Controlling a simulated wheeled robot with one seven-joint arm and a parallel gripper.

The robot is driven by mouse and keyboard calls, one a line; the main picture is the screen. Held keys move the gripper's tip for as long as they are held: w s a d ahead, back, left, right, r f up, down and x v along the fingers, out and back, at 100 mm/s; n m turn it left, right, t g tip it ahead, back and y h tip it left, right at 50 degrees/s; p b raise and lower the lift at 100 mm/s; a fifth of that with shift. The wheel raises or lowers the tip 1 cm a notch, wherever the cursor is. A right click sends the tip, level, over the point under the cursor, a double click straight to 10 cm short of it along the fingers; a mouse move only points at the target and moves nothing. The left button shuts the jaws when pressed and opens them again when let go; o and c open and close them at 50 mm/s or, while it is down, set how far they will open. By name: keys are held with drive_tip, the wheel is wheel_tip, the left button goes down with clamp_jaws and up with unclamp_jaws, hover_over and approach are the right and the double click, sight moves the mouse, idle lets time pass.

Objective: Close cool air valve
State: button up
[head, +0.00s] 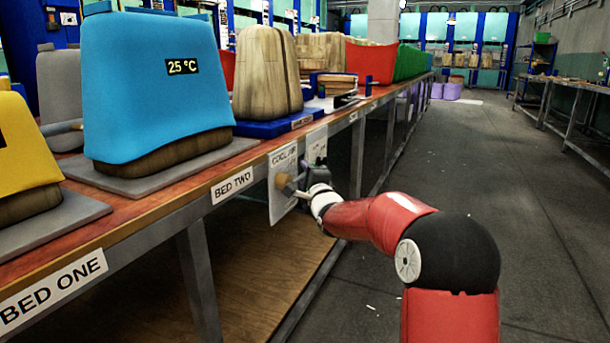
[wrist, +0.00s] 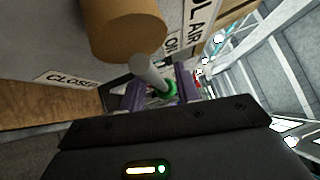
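The cool air valve's panel (head: 282,158) hangs from the front edge of the bench. Its round brown hub (head: 285,183) sticks out, and it also shows large in the wrist view (wrist: 125,28). A grey lever (wrist: 150,75) with a green part near its end runs from the hub to my gripper (wrist: 160,92). The purple fingers stand apart on either side of the lever's end, with a gap at the left finger. In the head view my gripper (head: 318,183) is just right of the hub. A CLOSED label (wrist: 72,79) is left of the hub; another, partly hidden label is at right.
A second panel (head: 316,146) hangs just beyond. The bench edge with the BED TWO label (head: 232,185) runs along the left. A blue cover reading 25 °C (head: 155,80) sits on a wooden form on the bench. The floor (head: 490,150) at right is clear.

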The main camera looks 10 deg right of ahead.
clamp_jaws()
